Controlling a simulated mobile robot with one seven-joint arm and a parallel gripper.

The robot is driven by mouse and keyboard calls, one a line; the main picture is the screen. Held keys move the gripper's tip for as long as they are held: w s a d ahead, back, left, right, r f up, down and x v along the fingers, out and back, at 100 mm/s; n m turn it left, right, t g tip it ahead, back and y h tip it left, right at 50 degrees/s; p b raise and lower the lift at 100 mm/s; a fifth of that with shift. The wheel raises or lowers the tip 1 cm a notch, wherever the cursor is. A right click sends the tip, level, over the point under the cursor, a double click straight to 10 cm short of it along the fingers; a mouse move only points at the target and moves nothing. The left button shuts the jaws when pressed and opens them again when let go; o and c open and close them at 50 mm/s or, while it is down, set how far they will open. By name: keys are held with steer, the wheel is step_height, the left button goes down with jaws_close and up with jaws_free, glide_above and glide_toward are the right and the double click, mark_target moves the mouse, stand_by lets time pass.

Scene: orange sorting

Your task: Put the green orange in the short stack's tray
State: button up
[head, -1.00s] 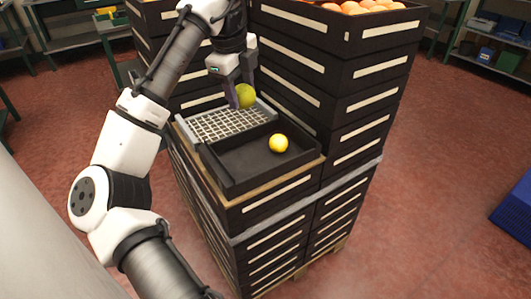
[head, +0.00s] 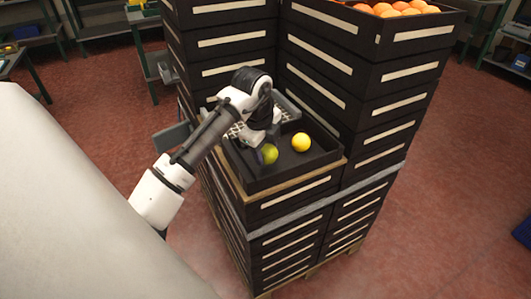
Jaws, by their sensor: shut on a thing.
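The green orange (head: 270,154) is held by my gripper (head: 264,153), low over the left part of the short stack's black tray (head: 291,168). My gripper is shut on it, with one dark finger showing against its left side. I cannot tell whether the orange touches the tray floor. A yellow orange (head: 301,142) lies in the same tray, to the right and apart from the green one. My wrist hides part of the tray's left and back.
Tall black crate stacks rise behind, the right one topped by a crate (head: 420,32) of oranges (head: 387,9). Red floor is open at the right.

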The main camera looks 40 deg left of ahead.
steer(key=shift+s+x, duration=0.25)
steer(key=shift+x, duration=0.75)
steer(key=shift+w+f, duration=0.1)
steer(key=shift+f, duration=0.15)
steer(key=o, duration=1)
